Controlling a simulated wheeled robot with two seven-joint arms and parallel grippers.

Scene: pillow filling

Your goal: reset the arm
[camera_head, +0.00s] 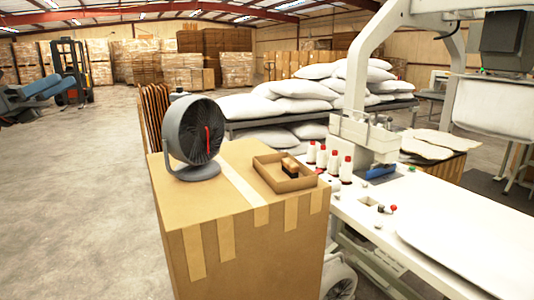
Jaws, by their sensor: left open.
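A large cardboard box (250,240) stands upright in front of me, closed with tan tape. On its top are a dark grey round fan (192,132) at the left and a shallow open cardboard tray (268,172) at the right. The tray holds a small dark and brown item (290,167).
A white sewing-machine table (400,205) stands right of the box, with several red-topped thread spools (322,157) and a white pillow cover (470,240). White pillows (300,88) are stacked behind. An orange forklift (70,72) stands far left. The left floor is clear.

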